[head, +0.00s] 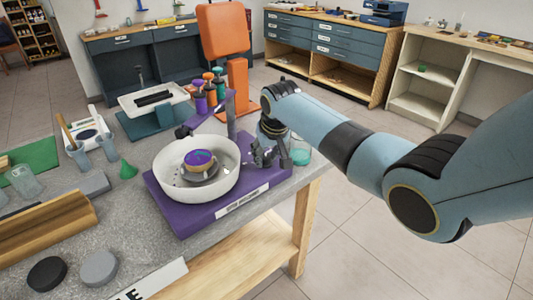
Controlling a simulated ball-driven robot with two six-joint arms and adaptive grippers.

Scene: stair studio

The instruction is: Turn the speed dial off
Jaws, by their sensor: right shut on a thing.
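A purple wheel machine (188,220) stands at the right end of the grey worktable, with a white round basin (167,183) on top. A small purple and orange bowl (199,160) sits on the wheel head inside the basin. My right gripper (266,157) reaches in from the right, low beside the basin's right side over the machine's edge. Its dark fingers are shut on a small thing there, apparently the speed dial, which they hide. The dial's setting cannot be read. My left gripper is out of view.
A glass jar (300,152) stands close to the right of my right gripper. A rack of coloured bottles (209,93) stands behind the basin. Dark and grey discs (99,268) lie in front.

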